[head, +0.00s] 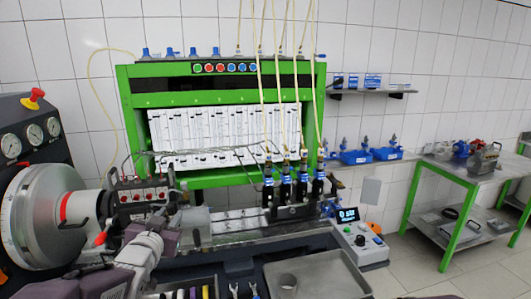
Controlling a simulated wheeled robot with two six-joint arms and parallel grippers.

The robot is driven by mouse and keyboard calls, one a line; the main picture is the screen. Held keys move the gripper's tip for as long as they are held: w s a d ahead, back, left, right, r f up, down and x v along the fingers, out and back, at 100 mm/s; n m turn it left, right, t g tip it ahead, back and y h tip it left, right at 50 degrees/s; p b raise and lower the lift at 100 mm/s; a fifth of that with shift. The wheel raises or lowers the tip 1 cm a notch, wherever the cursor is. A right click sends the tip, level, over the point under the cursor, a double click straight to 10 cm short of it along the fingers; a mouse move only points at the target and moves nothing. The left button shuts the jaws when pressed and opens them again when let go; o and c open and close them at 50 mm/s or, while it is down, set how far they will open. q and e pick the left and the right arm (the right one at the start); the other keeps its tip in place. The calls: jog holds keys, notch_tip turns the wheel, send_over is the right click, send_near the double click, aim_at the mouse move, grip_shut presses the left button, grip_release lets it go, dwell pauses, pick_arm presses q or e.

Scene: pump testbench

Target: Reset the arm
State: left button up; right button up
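My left arm comes in from the lower left, with grey-white and purplish links in front of the bench. My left gripper (183,190) is at the end of this arm, in front of the left part of the green test bench (132,160). It is small and blends with the dark bench parts behind it, so I cannot tell whether its fingers are apart. I see nothing clearly held in it. My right arm and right gripper are not in the head view.
A round metal machine (38,215) with gauges stands at the left. Several injectors (285,185) with hoses stand at the bench's right. A grey tray (318,275) lies in front, beside a control box (362,245). A green-legged table (465,175) stands right; floor between is clear.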

pick_arm(q)
jog(key=s+d+f+g+h, duration=0.1)
jog(key=s+d+f+g, duration=0.25)
jog(key=f, duration=0.45)
jog(key=s+d+f+g, duration=0.3)
jog(key=s+f, duration=0.2)
jog(key=f, duration=0.3)
jog(key=s+f+n+g, duration=0.1)
jog(key=s+f+g, duration=0.3)
jog(key=s, duration=0.4)
jog(key=s+d+f+n+g, duration=0.1)
jog(key=s+f+g, duration=0.3)
jog(key=s, duration=0.5)
notch_tip(320, 180, down, 2)
jog(key=shift+f, duration=0.25)
jog(key=shift+g, duration=0.25)
